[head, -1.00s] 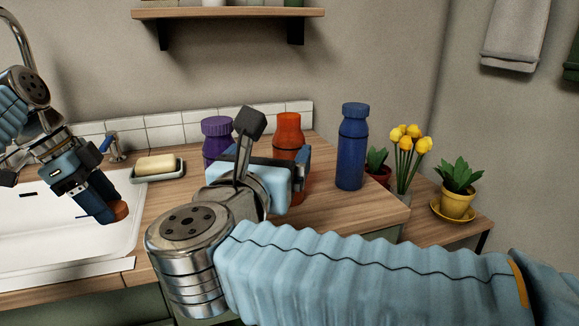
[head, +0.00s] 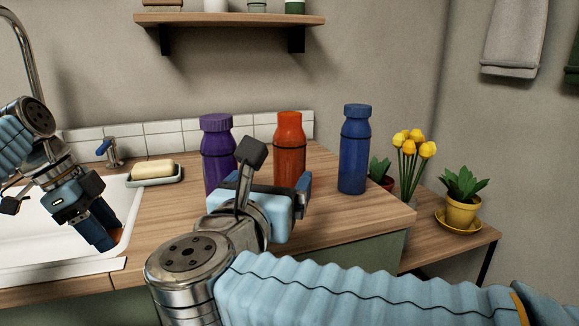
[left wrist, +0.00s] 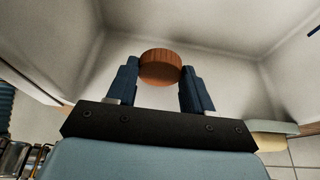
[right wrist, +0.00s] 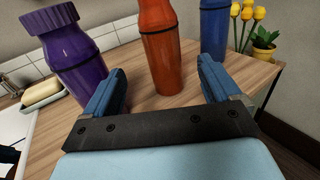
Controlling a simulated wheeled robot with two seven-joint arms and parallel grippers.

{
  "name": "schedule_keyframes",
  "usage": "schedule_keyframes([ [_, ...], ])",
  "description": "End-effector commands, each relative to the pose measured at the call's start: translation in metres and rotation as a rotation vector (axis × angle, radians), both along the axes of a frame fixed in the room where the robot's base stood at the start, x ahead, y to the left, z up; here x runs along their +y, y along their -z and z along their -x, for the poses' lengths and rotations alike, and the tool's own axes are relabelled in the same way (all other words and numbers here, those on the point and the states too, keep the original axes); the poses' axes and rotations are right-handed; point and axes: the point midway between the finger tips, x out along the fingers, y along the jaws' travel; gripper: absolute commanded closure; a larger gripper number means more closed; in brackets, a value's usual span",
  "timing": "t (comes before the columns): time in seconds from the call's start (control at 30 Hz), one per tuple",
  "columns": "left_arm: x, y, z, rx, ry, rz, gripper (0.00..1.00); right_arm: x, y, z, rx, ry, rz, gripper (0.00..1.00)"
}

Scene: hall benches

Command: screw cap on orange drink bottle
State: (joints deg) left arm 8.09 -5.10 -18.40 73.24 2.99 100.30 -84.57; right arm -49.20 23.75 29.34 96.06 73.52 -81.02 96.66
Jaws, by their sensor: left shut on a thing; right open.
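The orange bottle (head: 289,150) stands upright and uncapped on the wooden counter, between a purple bottle and a blue bottle. My left gripper (left wrist: 159,76) is shut on the orange cap (left wrist: 160,66) and holds it over the white sink. In the head view the left fingers hide most of the cap. My right gripper (head: 268,184) is open and empty in front of the orange bottle. In the right wrist view the orange bottle (right wrist: 163,50) shows in line with the gap between the fingers, apparently beyond the fingertips.
The capped purple bottle (head: 217,155) is close to the left of my right gripper, and the capped blue bottle (head: 354,150) stands to the right. A soap dish (head: 155,180) and tap handle (head: 108,150) are by the sink (head: 75,255). Potted plants stand beyond the counter's right end.

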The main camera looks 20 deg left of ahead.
Motion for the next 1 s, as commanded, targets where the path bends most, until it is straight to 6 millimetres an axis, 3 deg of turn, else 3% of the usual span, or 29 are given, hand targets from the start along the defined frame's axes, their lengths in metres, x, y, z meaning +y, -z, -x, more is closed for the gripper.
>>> schedule_keyframes([
  [0.17, 0.000, -0.003, 0.000, 0.000, 0.000, 0.000, 0.77, 0.000, -0.001, -0.010, 0.002, 0.002, 0.000, 0.10],
  [0.5, 0.000, -0.014, 0.000, 0.000, 0.000, 0.000, 0.77, 0.002, -0.002, -0.063, 0.001, 0.001, -0.001, 0.10],
  [1.0, 0.000, -0.017, 0.000, 0.000, 0.000, 0.000, 0.77, 0.002, -0.002, -0.073, 0.000, 0.001, 0.000, 0.10],
])
